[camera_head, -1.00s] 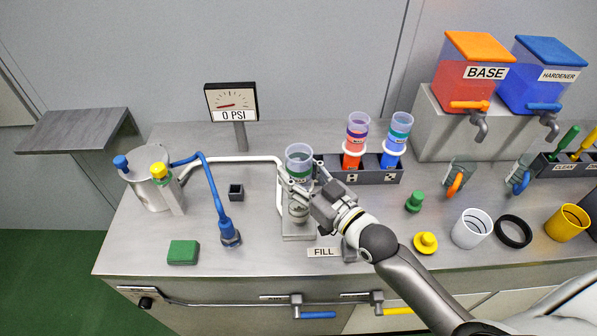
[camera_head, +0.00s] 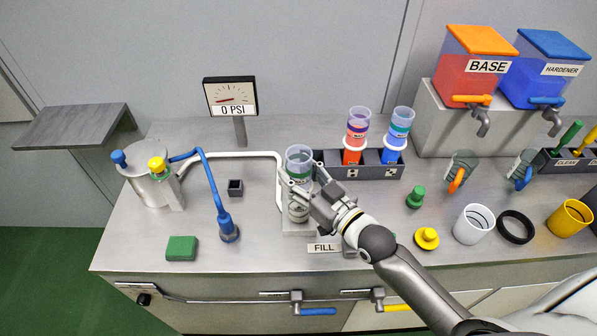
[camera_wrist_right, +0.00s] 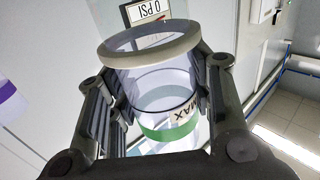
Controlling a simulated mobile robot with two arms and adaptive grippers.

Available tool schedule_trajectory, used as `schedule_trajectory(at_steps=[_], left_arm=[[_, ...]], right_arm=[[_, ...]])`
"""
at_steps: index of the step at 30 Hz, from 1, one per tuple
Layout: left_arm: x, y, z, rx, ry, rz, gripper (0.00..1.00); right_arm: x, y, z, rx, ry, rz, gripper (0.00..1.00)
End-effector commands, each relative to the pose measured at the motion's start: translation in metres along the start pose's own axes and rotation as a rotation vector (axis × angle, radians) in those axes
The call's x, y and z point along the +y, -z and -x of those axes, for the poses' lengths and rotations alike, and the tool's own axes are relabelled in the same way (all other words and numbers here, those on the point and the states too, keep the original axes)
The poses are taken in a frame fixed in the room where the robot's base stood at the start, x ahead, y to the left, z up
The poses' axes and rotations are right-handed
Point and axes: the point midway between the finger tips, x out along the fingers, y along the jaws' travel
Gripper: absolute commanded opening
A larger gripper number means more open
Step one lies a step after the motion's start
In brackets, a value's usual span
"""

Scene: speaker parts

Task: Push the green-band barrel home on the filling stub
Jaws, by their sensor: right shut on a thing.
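The green-band barrel (camera_head: 299,160) is a clear tube with a green band, upright over the filling station beside the FILL label (camera_head: 323,247). My right gripper (camera_head: 303,184) is shut on the barrel, its fingers on either side. In the right wrist view the barrel (camera_wrist_right: 160,84) stands between the fingers, with its pale rim, a MAX mark and the green band showing. The filling stub is hidden by the barrel and gripper, so I cannot tell how far the barrel sits on it. My left gripper is not in view.
A rack (camera_head: 375,165) with a red-filled and a blue-filled barrel stands close behind on the right. A white pipe (camera_head: 245,157) runs to the station from the left. A green cap (camera_head: 415,197) and a yellow cap (camera_head: 427,238) lie to the right. The gauge (camera_head: 231,96) reads 0 PSI.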

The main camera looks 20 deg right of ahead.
Motion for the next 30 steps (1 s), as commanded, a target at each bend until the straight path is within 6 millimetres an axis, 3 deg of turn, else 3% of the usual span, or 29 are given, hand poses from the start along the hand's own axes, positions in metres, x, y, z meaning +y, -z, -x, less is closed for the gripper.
schedule_trajectory(at_steps=[6, 7, 12, 23, 30], left_arm=[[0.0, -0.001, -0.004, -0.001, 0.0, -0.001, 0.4], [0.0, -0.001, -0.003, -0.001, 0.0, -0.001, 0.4], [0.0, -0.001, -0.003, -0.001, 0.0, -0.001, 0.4], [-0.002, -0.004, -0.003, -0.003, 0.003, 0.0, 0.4], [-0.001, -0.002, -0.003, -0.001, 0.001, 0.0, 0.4]], right_arm=[[0.0, -0.006, 0.0, 0.002, 0.0, 0.0, 0.07], [0.0, -0.005, 0.0, 0.002, 0.0, 0.0, 0.5], [0.0, -0.005, 0.0, 0.001, 0.0, 0.0, 0.71], [0.0, -0.006, 0.002, -0.001, 0.0, 0.0, 0.72], [0.0, -0.007, 0.027, -0.004, 0.001, 0.0, 0.72]])
